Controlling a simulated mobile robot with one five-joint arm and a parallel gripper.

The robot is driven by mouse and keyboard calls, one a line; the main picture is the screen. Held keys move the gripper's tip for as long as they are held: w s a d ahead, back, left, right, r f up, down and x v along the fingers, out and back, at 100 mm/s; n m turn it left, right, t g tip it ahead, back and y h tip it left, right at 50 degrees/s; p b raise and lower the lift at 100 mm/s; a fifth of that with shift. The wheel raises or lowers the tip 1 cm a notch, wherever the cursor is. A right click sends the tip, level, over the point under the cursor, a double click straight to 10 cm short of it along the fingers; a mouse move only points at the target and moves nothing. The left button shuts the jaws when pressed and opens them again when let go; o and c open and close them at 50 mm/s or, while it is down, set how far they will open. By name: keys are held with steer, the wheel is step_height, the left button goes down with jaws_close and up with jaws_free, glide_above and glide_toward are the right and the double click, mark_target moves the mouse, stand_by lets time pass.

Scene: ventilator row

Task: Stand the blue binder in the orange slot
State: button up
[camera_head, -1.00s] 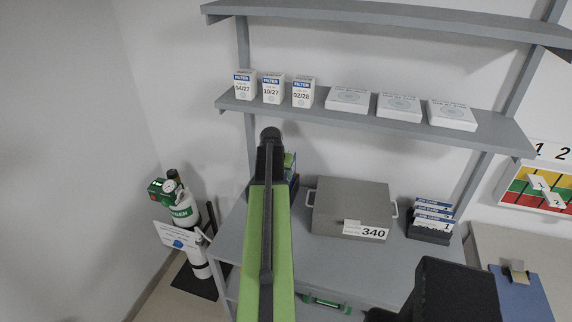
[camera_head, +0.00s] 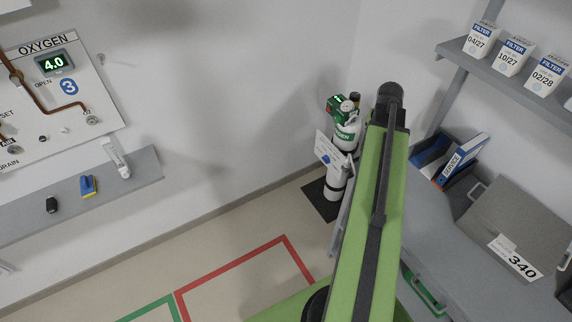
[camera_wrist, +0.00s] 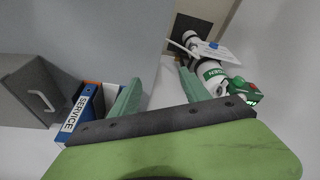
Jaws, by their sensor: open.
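The blue binder (camera_head: 465,160) with a white SERVICE spine label is on the grey shelf, left of the grey case. It also shows in the wrist view (camera_wrist: 78,115) at the left. It sits at a dark rack with a blue part (camera_head: 428,157) and a small orange part (camera_head: 436,181). Orange also shows beside the binder in the wrist view (camera_wrist: 92,84). I cannot tell whether the binder is inside the orange slot or leaning beside it. My gripper (camera_wrist: 160,82) is open and empty, its green fingers apart, to the right of the binder. The head view hides the fingers.
The grey case (camera_head: 515,225) labelled 340 stands right of the binder. Filter boxes (camera_head: 510,58) line the upper shelf. An oxygen cylinder (camera_head: 344,135) stands left of the shelf, close to my arm. A wall shelf (camera_head: 60,200) and clear floor (camera_head: 235,285) lie left.

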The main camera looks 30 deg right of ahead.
steer(key=w+a+n+y, duration=0.1)
steer(key=w+a+n, duration=0.35)
steer(key=a, duration=1.05)
steer(key=w+a+n+y, duration=0.1)
steer(key=w+a+n, duration=0.35)
steer(key=a, duration=0.95)
steer(key=a+f+n+g+y+b, duration=0.1)
steer(key=a+f+n+b, duration=0.1)
steer(key=a, duration=1.7)
steer(key=shift+f+n, duration=0.45)
steer(key=shift+n, duration=0.15)
steer(key=shift+w, duration=0.1)
